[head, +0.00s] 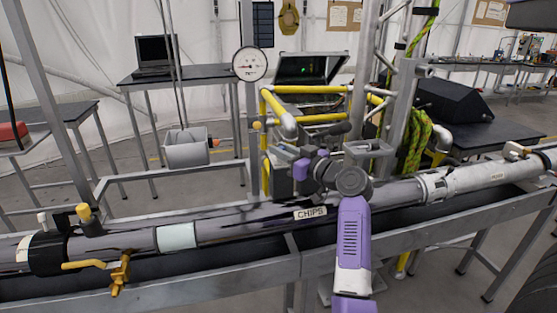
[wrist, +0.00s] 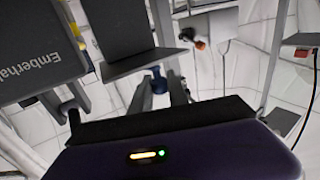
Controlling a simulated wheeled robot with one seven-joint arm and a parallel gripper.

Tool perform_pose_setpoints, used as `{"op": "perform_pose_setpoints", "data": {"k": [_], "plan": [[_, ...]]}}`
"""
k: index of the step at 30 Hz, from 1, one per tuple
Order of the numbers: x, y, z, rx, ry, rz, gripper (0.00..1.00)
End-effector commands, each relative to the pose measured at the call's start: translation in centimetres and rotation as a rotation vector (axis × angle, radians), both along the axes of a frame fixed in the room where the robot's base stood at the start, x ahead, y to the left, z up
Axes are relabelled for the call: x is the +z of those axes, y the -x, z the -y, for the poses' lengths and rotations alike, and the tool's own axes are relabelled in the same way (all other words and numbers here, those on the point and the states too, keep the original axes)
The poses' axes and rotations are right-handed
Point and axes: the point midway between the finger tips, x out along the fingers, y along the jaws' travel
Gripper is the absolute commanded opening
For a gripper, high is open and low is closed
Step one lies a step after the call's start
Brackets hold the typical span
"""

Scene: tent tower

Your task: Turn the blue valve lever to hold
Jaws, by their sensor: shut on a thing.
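The blue valve lever (wrist: 158,82) shows as a small blue piece in the middle of the wrist view. My gripper (wrist: 160,90) has its two dark fingers on either side of it and is shut on it. Only a small part of the lever shows, so I cannot tell its angle or any hold mark. In the head view my gripper end (head: 303,166) is above the long pipe (head: 225,222), behind the CHIPS label, and my own wrist hides the lever there.
A grey box lettered "Emberhal" (wrist: 42,50) stands close on the left in the wrist view. Yellow pipework (head: 310,91) and a round gauge (head: 249,64) stand behind. A grey bin (head: 187,149) with an orange knob is at the back left.

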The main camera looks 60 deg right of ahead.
Motion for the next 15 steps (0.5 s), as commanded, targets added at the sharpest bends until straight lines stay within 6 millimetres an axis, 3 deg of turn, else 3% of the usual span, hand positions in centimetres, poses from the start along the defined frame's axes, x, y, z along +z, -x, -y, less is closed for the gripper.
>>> {"op": "perform_pose_setpoints", "data": {"k": [15], "plan": [[-0.19, 1.2, 0.83, 0.263, -0.002, -0.001, 0.0]]}}
